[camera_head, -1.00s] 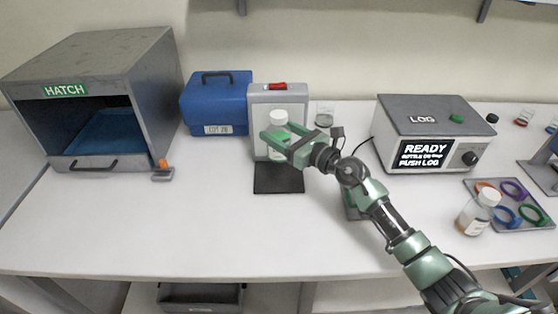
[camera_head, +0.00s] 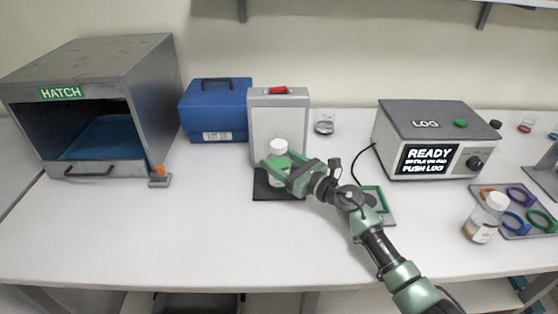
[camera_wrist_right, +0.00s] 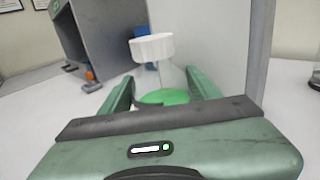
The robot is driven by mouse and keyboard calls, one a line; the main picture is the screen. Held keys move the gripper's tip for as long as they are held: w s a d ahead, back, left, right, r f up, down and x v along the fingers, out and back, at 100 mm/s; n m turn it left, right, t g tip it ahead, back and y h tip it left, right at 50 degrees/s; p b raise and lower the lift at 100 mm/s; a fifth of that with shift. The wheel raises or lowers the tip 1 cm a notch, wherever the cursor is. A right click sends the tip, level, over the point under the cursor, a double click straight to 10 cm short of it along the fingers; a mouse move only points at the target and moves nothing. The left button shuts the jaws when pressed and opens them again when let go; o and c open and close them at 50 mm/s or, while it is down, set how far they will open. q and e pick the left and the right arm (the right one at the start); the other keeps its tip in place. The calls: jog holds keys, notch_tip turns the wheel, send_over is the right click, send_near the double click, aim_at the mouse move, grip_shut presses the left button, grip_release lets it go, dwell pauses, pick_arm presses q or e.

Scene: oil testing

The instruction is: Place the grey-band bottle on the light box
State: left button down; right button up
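A clear bottle (camera_head: 278,149) with a white cap and green contents is upright between the fingers of my right gripper (camera_head: 277,166). The right wrist view shows its cap (camera_wrist_right: 152,47) and green lower part (camera_wrist_right: 165,97), with a finger against each side. I cannot make out a grey band. The light box is an upright pale panel (camera_head: 279,117) with a red switch on top and a black plate (camera_head: 266,193) at its foot. The bottle is over the plate, in front of the panel; its base is hidden by the gripper, so I cannot tell whether it touches. My left gripper is out of view.
The grey hatch box (camera_head: 150,95) and blue case (camera_head: 215,108) stand to the left. The LOG device (camera_head: 430,118) is to the right, with a brown-filled bottle (camera_head: 484,218) and a tray of coloured rings (camera_head: 543,229) nearby. The front left table is clear.

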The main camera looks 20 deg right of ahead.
jog(key=o, duration=0.4)
jog(key=shift+r, duration=0.1)
jog(key=b+v, duration=0.1)
jog(key=v, duration=1)
jog(key=shift+s+b, duration=0.1)
jog(key=shift+b, duration=0.25)
jog(key=shift+s+d, duration=0.15)
jog(key=shift+s, duration=0.25)
